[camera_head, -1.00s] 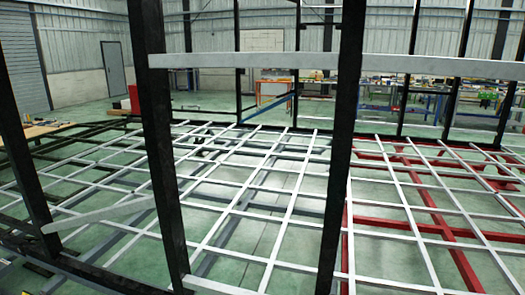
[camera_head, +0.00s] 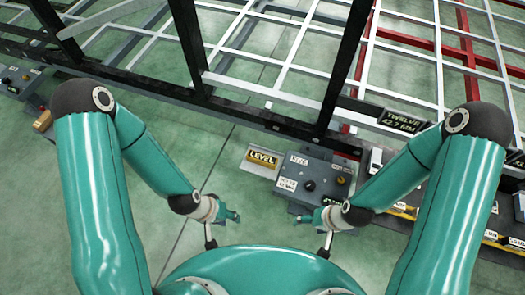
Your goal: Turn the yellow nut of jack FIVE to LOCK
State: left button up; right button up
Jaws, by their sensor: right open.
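The jack box marked FIVE (camera_head: 322,169) is a grey unit on the floor, below the dark frame rail and right of centre. It has a dark round knob (camera_head: 309,185) and a small yellowish part (camera_head: 341,180) at its right; I cannot tell if that is the yellow nut. White labels on it are too small to read fully. My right gripper (camera_head: 305,220) is open and empty, just in front of the box in the picture. My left gripper (camera_head: 233,215) is left of the box, apart from it; its jaws are too small to judge.
A yellow and black LEVEL sign (camera_head: 262,160) stands left of the box. A TWELVE 42.7 MM sign (camera_head: 403,120) is at the right, near other labelled units. Dark uprights and a rail (camera_head: 250,113) of the chassis stand behind. Green floor is free at left.

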aim_at(340, 180)
jog(key=z, duration=0.1)
jog(key=i, duration=0.35)
